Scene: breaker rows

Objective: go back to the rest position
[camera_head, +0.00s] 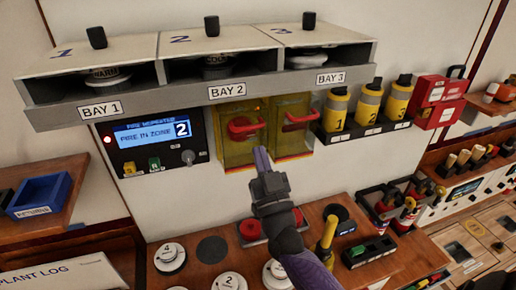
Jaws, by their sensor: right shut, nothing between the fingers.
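My right gripper (262,160) is shut and empty. It points up from the lower middle, in front of the lower edge of the yellow covers on the wall. It partly hides the left yellow cover (235,150), which has a red handle. The right yellow cover (295,108) also has a red handle and stands just right of the fingertips. I cannot tell whether the fingertips touch a cover. My left gripper is not in view.
A display panel (147,168) reads "FIRE IN ZONE 2". The three-bay shelf (190,97) juts out above. Yellow cylinders (369,101) and a red box (437,100) are at right. The wooden counter (205,272) below holds white discs and red buttons. A blue tray (40,194) is at left.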

